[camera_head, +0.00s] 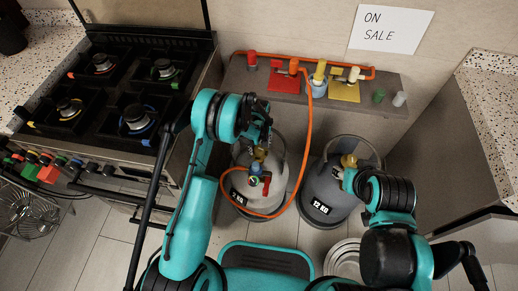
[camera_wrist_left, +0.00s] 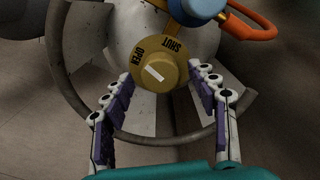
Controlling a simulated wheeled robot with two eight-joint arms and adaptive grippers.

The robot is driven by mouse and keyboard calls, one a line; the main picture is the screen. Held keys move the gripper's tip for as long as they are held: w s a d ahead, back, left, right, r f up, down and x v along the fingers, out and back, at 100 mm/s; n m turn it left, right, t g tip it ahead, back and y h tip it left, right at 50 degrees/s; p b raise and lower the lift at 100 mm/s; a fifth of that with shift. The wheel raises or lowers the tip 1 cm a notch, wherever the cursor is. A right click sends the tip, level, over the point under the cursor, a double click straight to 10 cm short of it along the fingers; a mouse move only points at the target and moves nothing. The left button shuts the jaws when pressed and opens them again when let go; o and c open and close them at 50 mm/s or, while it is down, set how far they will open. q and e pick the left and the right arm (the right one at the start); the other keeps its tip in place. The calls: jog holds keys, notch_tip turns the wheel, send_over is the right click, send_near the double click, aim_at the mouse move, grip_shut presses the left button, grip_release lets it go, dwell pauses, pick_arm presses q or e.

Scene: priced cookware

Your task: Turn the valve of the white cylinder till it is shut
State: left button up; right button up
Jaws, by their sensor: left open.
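The white cylinder (camera_head: 243,184) stands on the floor left of centre in the head view, partly behind my left arm. It shows pale behind its valve in the left wrist view (camera_wrist_left: 194,45). The valve is a brass knob (camera_wrist_left: 160,75) with a white bar on its face, and OPEN and SHUT are lettered around it. The bar is slanted. My left gripper (camera_wrist_left: 163,101) is open, with its two fingers on either side below the knob, apart from it and empty. In the head view, the left gripper (camera_head: 262,133) is over the valve.
A grey cylinder (camera_head: 325,193) marked 12 KG stands to the right, beside my right arm. An orange hose (camera_head: 308,125) runs from the white cylinder up to a shelf (camera_head: 225,87) with small fittings. A stove (camera_head: 118,100) stands at the left, a counter (camera_head: 490,110) at the right.

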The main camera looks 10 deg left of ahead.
pick_arm(q)
jog(key=shift+f, duration=0.25)
jog(key=shift+c, duration=0.3)
jog(key=c, duration=1.1)
jog(key=m, duration=0.7)
jog(key=shift+m, duration=0.3)
jog(key=m, duration=0.6)
jog(key=shift+m, duration=0.3)
